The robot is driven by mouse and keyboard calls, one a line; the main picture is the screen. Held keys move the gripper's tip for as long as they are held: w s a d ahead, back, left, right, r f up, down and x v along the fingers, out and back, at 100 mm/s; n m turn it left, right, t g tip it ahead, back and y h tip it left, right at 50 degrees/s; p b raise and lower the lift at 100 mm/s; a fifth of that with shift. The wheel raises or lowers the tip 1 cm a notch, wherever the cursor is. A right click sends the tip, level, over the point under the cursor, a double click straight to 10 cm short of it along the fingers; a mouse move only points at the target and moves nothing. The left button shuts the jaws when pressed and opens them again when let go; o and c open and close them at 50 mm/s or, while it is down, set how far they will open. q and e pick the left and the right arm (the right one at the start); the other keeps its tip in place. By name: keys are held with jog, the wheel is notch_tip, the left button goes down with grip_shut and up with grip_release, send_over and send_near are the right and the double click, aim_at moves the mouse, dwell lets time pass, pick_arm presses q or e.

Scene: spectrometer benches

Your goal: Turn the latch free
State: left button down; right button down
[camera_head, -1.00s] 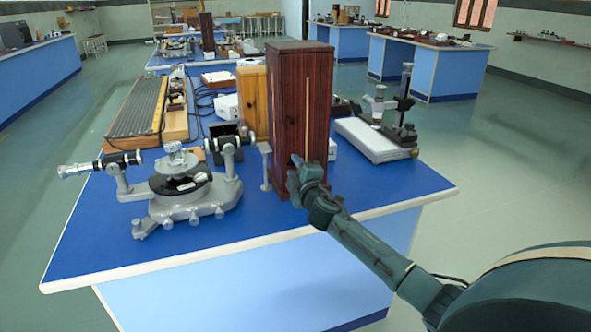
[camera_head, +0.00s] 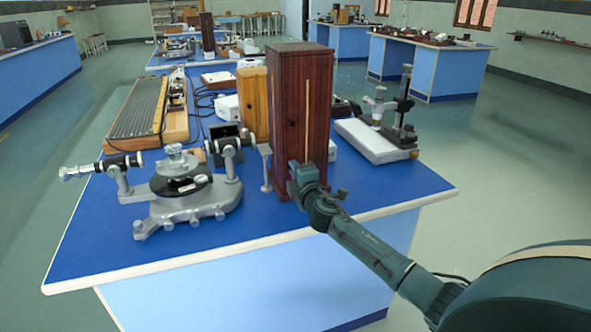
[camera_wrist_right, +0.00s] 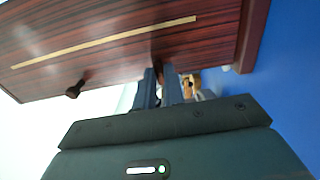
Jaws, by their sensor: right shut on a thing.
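A tall dark red-brown wooden box (camera_head: 319,90) stands upright near the front edge of the blue bench, with a pale vertical strip on its front. My right gripper (camera_head: 295,176) is at the lower front of the box. In the right wrist view my fingers (camera_wrist_right: 160,72) are close together against the box (camera_wrist_right: 120,57). They are shut on a small dark part at the box's face, which I take to be the latch (camera_wrist_right: 158,62); the fingers hide most of it. A dark knob (camera_wrist_right: 74,90) sticks out of the box away from the fingers. My left gripper is not in view.
A grey spectrometer (camera_head: 183,190) stands left of the box. A lighter wooden box (camera_head: 253,100) is behind it. A white-based instrument (camera_head: 376,140) is to the right. The bench (camera_head: 412,183) is clear at its front right.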

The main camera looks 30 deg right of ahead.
jog(key=c, duration=1.5)
grip_release()
jog(key=shift+s, duration=0.1)
jog(key=v, duration=1.3)
jog(key=shift+a, duration=0.1)
